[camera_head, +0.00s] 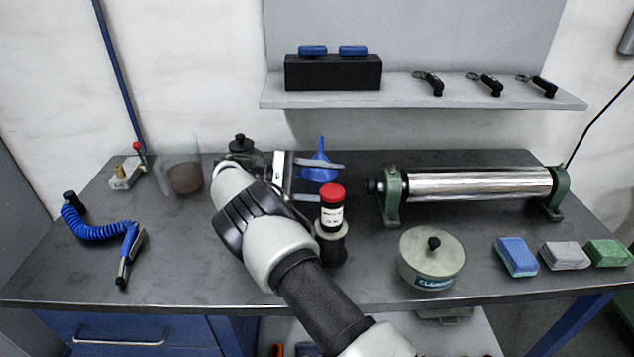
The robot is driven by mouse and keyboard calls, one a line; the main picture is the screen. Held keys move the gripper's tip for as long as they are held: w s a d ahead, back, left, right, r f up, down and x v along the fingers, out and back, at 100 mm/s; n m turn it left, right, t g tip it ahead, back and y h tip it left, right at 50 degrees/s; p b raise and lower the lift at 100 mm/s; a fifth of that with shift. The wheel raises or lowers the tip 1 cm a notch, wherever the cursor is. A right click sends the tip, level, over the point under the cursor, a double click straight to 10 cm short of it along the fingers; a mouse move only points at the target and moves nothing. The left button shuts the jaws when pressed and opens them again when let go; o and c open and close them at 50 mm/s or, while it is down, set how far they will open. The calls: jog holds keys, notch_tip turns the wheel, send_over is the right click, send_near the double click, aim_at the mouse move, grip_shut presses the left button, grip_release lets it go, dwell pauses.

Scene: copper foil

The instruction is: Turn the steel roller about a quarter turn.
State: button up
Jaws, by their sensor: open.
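The steel roller (480,184) lies level between two green end stands on the right half of the bench. A black knob (375,187) sticks out at its left end. My gripper (335,180) is open, left of that knob and apart from the roller. Its fingers point to the right, near the blue funnel. Part of the gripper is hidden by my own arm, which reaches up from the bottom of the view.
A red-capped bottle (332,208) stands close below my gripper. A blue funnel (320,165) is beside the fingers. A round lidded pot (431,262) and coloured sponges (517,256) sit in front of the roller. A grey shelf (420,92) overhangs behind.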

jog(key=shift+a+r, duration=0.15)
jog(key=shift+a, duration=0.9)
jog(key=shift+a+r, duration=0.15)
jog(key=shift+a, duration=0.85)
